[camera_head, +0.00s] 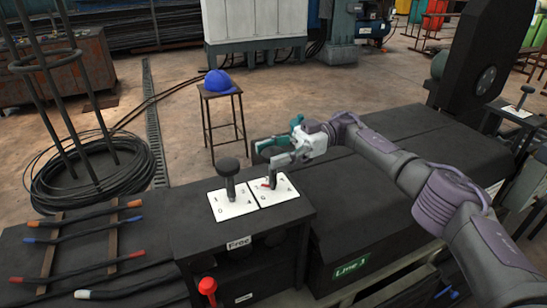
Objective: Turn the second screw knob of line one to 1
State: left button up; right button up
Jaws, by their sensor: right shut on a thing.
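Two white number plates lie side by side on a dark cabinet top. On the left plate (239,209) a black knob (228,167) stands upright on its stem. On the right plate (282,191) a second knob is mostly hidden by my right gripper; its dark stem and a small red mark (266,185) show below. My right gripper (272,157), grey with teal parts, comes in from the right and is shut on this second knob above the plate. Which number the knob points at is too small to tell. My left gripper is out of view.
A green "Line" label (351,268) is on the machine side; its numeral is hard to read. A red knob (207,287) stands low in front. Another black knob (527,90) is far right. A stool (207,115) holds a blue helmet (219,81). Cables lie at left.

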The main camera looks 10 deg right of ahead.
jog(key=shift+f, duration=0.15)
jog(key=o, duration=1.2)
jog(key=shift+a, duration=0.1)
jog(key=shift+r, duration=0.4)
notch_tip(320, 180, up, 9)
jog(key=shift+r, duration=0.2)
jog(key=shift+f, duration=0.1)
